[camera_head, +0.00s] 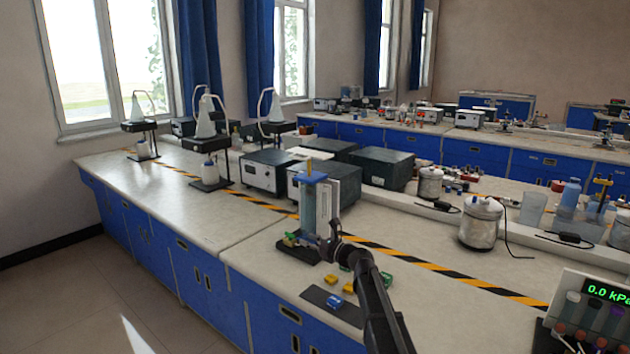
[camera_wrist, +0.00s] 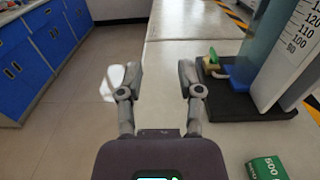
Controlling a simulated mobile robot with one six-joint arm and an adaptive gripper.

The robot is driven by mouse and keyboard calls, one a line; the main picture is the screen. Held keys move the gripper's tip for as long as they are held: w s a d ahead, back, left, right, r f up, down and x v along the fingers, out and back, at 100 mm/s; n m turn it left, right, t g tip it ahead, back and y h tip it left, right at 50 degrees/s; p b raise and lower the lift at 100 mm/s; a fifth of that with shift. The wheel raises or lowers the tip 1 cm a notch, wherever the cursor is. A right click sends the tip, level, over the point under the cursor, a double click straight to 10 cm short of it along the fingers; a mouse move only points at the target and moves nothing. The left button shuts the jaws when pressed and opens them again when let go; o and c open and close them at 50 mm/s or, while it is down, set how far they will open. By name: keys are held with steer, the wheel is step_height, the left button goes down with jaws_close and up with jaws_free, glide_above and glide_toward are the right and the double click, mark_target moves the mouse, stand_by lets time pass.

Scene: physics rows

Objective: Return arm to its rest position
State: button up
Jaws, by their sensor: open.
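My arm (camera_head: 375,300) reaches over the near lab bench from the lower right in the head view. My gripper (camera_wrist: 157,80) shows in the wrist view with its two fingers wide apart and nothing between them. It is above the bench's front edge, beside an upright apparatus with a numbered scale (camera_wrist: 290,50). In the head view the gripper's fingers are small and hard to make out against that apparatus (camera_head: 315,205).
A dark mat (camera_head: 318,299) with a blue block (camera_head: 334,301) and yellow blocks (camera_head: 331,280) lie near my arm. Bench space left is clear.

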steer(key=s+d+f+n+g+h, duration=0.3)
steer(key=s+f+n, duration=0.3)
steer(key=s+n, duration=0.15)
steer(key=s+d+f+n+g+h, duration=0.2)
steer(key=s+f+n+g+h, duration=0.1)
steer(key=s+f+n, duration=0.5)
steer(key=s+d+f+n+g+h, duration=0.2)
steer(key=s+d+n+h, duration=0.25)
steer(key=s+d, duration=0.35)
steer(key=s+d+f+n+g+h, duration=0.2)
steer(key=s+d+f+n+h, duration=0.25)
steer(key=s, duration=0.55)
step_height(320, 180, down, 8)
steer(key=s+d+f+b, duration=0.1)
steer(key=s+d+b, duration=0.1)
steer(key=b, duration=0.8)
step_height(320, 180, up, 23)
steer(key=p, duration=2.2)
steer(key=shift+a+n+g+y, duration=0.25)
steer(key=shift+n+g+y, duration=0.05)
steer(key=shift+n+g, duration=0.15)
